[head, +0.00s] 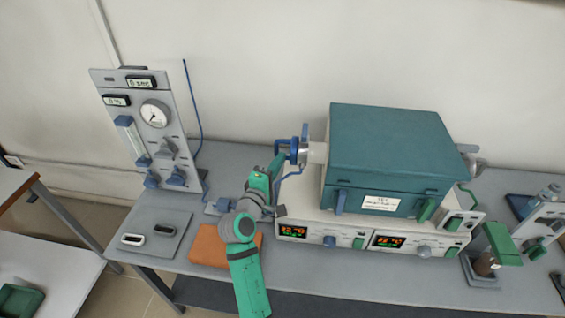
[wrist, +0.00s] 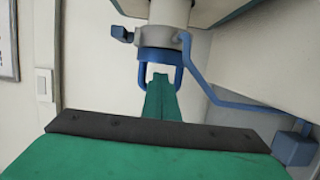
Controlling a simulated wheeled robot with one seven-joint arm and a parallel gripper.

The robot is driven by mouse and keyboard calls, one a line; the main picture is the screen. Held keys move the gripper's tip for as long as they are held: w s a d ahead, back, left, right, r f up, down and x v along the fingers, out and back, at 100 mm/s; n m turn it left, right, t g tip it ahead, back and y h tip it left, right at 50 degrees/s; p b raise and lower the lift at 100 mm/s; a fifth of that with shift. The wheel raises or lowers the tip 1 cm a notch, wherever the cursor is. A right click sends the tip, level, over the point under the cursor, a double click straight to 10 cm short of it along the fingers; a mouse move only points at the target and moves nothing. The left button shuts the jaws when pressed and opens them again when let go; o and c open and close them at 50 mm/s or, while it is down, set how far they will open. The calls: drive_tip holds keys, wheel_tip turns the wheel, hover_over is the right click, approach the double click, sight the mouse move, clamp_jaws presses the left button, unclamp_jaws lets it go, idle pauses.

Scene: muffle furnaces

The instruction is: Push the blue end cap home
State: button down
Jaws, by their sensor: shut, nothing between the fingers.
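The blue end cap (head: 293,150) is at the left end of the pale furnace tube (head: 317,152). In the wrist view the cap (wrist: 159,55) has a blue loop handle, and a grey collar (wrist: 165,38) sits between it and the tube (wrist: 170,12). My gripper (wrist: 160,77) is shut and empty. Its green fingertips lie between the two sides of the handle, close to the cap face; I cannot tell whether they touch. In the head view my gripper (head: 279,160) reaches the cap from the lower left. Any gap between cap and collar is too small to judge.
The teal furnace (head: 390,145) stands on a white control base to the right. A blue pipe (wrist: 215,95) runs from the collar beside my fingers. A gas panel (head: 150,125) stands at left. An orange block (head: 207,246) and a grey mat (head: 170,222) lie on the bench.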

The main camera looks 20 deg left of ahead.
drive_tip(key=shift+s+a, duration=0.2)
drive_tip(key=shift+a, duration=0.45)
drive_tip(key=shift+s+a, duration=0.15)
drive_tip(key=shift+a, duration=0.45)
drive_tip(key=s, duration=1.1)
drive_tip(key=s+d+f+m+g+y, duration=0.2)
drive_tip(key=s+d+f+m, duration=0.1)
drive_tip(key=s+d+f, duration=0.5)
drive_tip(key=s+d+f+m+g+y, duration=0.15)
drive_tip(key=s+d+f, duration=0.25)
drive_tip(key=s+f, duration=0.5)
drive_tip(key=s+d+r+m+h, duration=0.1)
drive_tip(key=s+d+m, duration=0.5)
drive_tip(key=s, duration=0.4)
drive_tip(key=s+d+r+m+h, duration=0.1)
drive_tip(key=s+d+m, duration=0.6)
drive_tip(key=s, duration=0.3)
drive_tip(key=shift+d+t, duration=0.25)
drive_tip(key=shift+t, duration=0.2)
drive_tip(key=shift+h, duration=0.25)
